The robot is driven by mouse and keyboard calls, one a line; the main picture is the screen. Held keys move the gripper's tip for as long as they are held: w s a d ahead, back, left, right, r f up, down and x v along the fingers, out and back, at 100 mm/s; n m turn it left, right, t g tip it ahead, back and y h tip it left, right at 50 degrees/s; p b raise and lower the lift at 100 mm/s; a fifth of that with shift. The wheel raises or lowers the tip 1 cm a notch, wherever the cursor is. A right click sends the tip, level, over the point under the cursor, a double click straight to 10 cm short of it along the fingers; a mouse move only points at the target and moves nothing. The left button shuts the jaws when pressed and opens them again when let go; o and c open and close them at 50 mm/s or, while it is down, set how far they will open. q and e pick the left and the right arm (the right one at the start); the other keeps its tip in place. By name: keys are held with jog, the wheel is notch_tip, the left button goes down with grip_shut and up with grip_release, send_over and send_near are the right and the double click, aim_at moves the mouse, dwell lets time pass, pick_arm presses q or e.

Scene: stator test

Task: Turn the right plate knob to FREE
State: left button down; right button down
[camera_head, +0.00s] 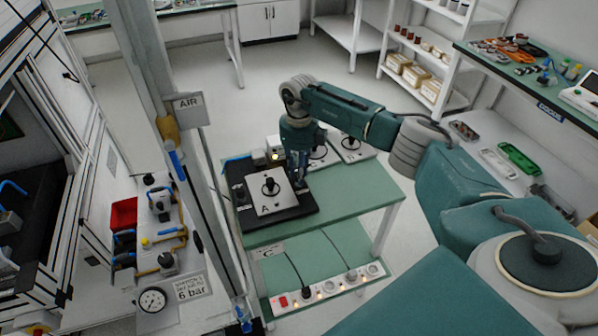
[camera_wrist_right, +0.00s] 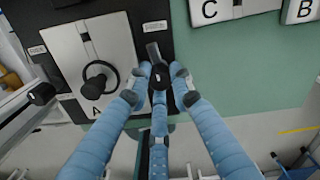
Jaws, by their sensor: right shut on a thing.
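In the wrist view the black right plate knob (camera_wrist_right: 159,77) sits at the edge of a black base plate (camera_wrist_right: 62,36). My right gripper (camera_wrist_right: 160,84) has its blue fingers closed around this knob. A small label (camera_wrist_right: 154,26) stands above it, its text too small to read. Beside it is a white plate marked A with a black round handle (camera_wrist_right: 98,76). Another black knob (camera_wrist_right: 41,93) is on the far side of plate A.
White plates marked C (camera_wrist_right: 238,8) and B (camera_wrist_right: 302,8) lie beside the black base on the green table (camera_head: 350,200). A lit yellow lamp box (camera_head: 275,155) stands behind plate A. A power strip (camera_head: 325,288) is on the lower shelf.

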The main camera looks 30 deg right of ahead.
jog(key=shift+w+r+m, duration=0.1)
jog(key=shift+m, duration=0.5)
jog(key=c, duration=1.6)
grip_release()
jog(key=shift+o, duration=0.3)
notch_tip(320, 180, up, 12)
